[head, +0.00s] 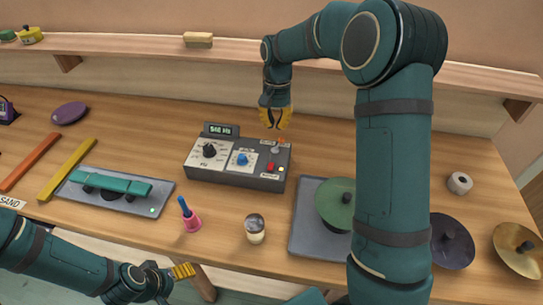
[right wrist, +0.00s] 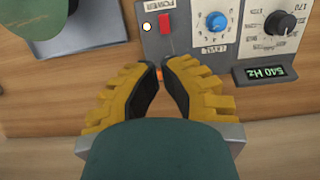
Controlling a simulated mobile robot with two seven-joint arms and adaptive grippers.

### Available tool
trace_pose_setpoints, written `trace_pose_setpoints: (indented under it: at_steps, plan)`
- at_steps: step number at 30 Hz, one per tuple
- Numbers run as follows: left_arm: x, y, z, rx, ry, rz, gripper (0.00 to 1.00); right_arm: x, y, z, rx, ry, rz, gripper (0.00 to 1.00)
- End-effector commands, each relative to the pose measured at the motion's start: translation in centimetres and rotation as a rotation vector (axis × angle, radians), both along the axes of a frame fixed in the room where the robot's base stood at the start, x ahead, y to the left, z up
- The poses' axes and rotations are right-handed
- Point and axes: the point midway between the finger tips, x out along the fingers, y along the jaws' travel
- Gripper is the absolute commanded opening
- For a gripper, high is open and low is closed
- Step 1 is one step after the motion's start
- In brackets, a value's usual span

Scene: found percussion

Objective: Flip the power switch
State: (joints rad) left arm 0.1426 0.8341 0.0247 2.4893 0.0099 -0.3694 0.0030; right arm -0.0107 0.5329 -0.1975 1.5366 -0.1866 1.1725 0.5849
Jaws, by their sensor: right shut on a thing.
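The grey control box (head: 238,163) stands on the table, with a red rocker switch (head: 270,167) at its right end. In the right wrist view this red switch (right wrist: 165,23) is beside the POWER label, with a small pale light (right wrist: 147,27) next to it. My right gripper (head: 277,127) points down over the back right of the box, apart from the red switch. Its fingers (right wrist: 161,65) are drawn together on something small; an orange spot shows between them, but I cannot make out what it is. My left gripper (head: 170,275) is low at the front left; its opening is unclear.
The box also has a black dial (head: 209,151), a blue knob (head: 241,159) and a lit display (head: 220,130). A green disc (head: 335,204) lies on a grey mat at the right.

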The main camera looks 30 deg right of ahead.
Motion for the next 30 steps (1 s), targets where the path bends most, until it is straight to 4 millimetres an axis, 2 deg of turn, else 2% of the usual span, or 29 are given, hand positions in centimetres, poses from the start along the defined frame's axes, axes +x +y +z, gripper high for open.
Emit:
trace_pose_setpoints:
  at_steps: [7,11,14,24,30]
  plan:
    - [0.0,0.0,0.0,0.0,0.0,0.0,0.71,0.0,0.0,-0.1,0.001,-0.001,0.0,0.0]
    - [0.0,0.0,-0.1,0.0,0.0,0.0,0.71,-0.1,0.1,-0.8,0.0,0.0,0.0,0.0]
    - [0.0,0.0,-0.2,0.0,0.0,0.0,0.71,-0.3,0.2,-2.1,0.0,0.002,0.0,0.0]
    - [0.0,0.0,-0.6,0.001,0.0,0.0,0.71,-1.2,0.8,-8.7,0.001,0.004,-0.001,0.0]
    - [0.0,0.0,-0.8,0.002,0.0,0.0,0.71,-1.6,1.1,-11.9,0.001,0.002,0.0,0.0]
